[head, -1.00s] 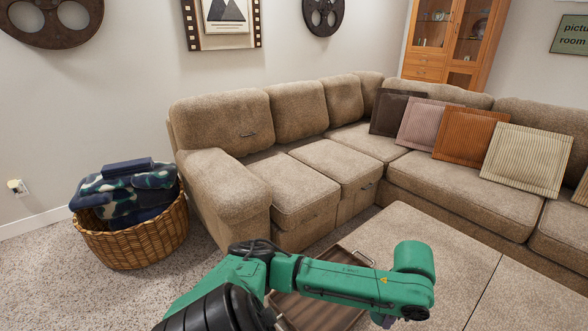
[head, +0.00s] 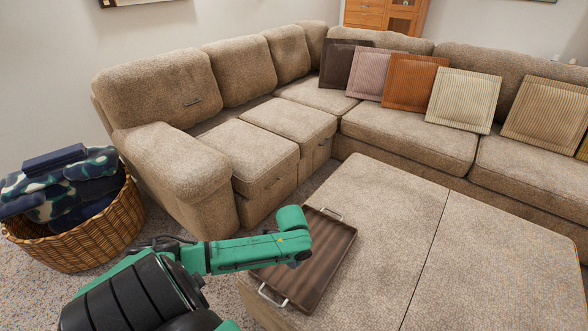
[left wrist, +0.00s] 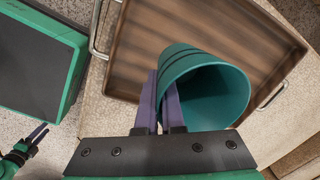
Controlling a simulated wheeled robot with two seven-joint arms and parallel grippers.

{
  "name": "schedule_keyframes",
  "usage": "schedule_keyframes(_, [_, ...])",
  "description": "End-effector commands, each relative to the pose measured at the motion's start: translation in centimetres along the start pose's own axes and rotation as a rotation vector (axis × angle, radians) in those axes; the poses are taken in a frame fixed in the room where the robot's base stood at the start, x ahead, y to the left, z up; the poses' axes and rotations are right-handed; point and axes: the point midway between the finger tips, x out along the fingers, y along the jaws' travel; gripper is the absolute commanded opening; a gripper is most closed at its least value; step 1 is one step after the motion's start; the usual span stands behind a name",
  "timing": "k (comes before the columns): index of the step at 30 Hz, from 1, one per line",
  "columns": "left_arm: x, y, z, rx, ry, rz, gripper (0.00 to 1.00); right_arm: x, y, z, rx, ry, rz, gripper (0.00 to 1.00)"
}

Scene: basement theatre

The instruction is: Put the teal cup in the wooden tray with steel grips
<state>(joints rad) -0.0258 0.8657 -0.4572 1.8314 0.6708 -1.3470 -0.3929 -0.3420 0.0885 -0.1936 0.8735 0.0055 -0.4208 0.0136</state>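The teal cup (left wrist: 228,92) shows in the left wrist view, with its open mouth towards the camera. My left gripper (left wrist: 162,78) is shut on the cup's wall, its purple fingers close together at the rim. The brown wooden tray with steel grips (head: 330,246) lies on the ottoman; it also fills the back of the left wrist view (left wrist: 225,28). The cup is in front of the tray there; its height above it is unclear. In the head view my wrist hides the cup. My right gripper (left wrist: 38,134) is small at the left wrist view's left edge.
The beige ottoman (head: 385,215) has bare room right of the tray. A sectional sofa (head: 262,150) with several cushions stands behind. A wicker basket (head: 90,232) of blankets is on the carpet at the left.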

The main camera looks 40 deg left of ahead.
Motion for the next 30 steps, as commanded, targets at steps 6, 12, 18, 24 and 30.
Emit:
schedule_keyframes(6, [4.5, 0.4, 0.0, 0.0, -0.001, 0.0, 0.0, -0.1, -0.1, -3.2, 0.015, 0.007, -0.002, 0.5])
schedule_keyframes(12, [7.0, 0.6, 0.0, 0.0, 0.001, -0.002, 0.0, -1.1, -0.1, -5.3, 0.026, 0.009, -0.004, 0.5])
schedule_keyframes(18, [6.9, 0.6, 0.0, 0.0, 0.001, -0.002, 0.0, -1.2, -0.1, -5.3, 0.026, 0.008, -0.004, 0.5])
schedule_keyframes(24, [7.1, 0.6, 0.0, 0.0, 0.0, -0.002, 0.35, -1.3, -0.1, -5.4, 0.026, 0.008, -0.004, 0.5])
schedule_keyframes(30, [7.1, 0.6, 0.0, 0.0, 0.0, -0.001, 0.35, -1.2, -0.1, -5.4, 0.026, 0.009, -0.004, 0.5])
